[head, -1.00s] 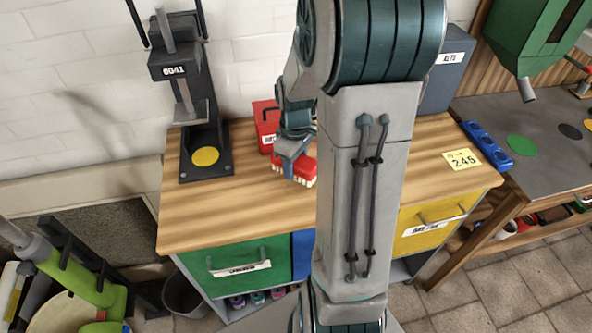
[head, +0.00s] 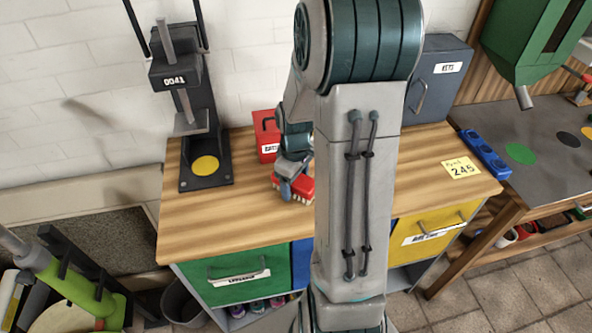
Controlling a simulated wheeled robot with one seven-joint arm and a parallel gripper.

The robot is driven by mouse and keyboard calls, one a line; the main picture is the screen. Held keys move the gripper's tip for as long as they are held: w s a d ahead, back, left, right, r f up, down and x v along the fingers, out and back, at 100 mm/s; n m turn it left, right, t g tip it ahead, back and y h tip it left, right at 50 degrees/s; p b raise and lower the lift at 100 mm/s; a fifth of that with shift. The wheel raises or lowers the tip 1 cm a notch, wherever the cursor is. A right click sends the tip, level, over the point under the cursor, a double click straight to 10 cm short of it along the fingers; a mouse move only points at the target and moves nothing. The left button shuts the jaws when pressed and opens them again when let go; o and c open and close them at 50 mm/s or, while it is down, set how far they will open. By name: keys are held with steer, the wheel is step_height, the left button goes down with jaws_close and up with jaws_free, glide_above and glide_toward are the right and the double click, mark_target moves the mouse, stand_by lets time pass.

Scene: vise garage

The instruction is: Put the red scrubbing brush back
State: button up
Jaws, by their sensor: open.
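The red scrubbing brush (head: 297,187) lies on the wooden bench top (head: 225,222), its pale bristles at its lower edge. My gripper (head: 287,188) is right at the brush, in front of its left part. The jaws are open, and the fingertips are partly hidden, so I cannot tell whether they touch the brush. A red box with a handle and a label (head: 265,135) stands behind, near the wall. My arm hides the middle of the bench.
A black press stand with a yellow disc (head: 205,165) is at the bench's left. A grey-blue labelled box (head: 438,78) stands at the back right. A yellow note (head: 461,168) lies near the right edge. The bench's front left is clear.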

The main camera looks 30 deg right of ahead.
step_height(320, 180, up, 11)
steer(key=shift+r, duration=0.15)
steer(key=s+a+r+m+t, duration=0.1)
steer(key=s+a+r+m, duration=0.1)
steer(key=s+a, duration=0.4)
steer(key=s+a+r+m+t, duration=0.2)
steer(key=s+a+m, duration=0.1)
steer(key=s+a, duration=0.3)
steer(key=shift+s+r+m, duration=0.3)
steer(key=shift+r+m, duration=0.1)
stand_by(0.8)
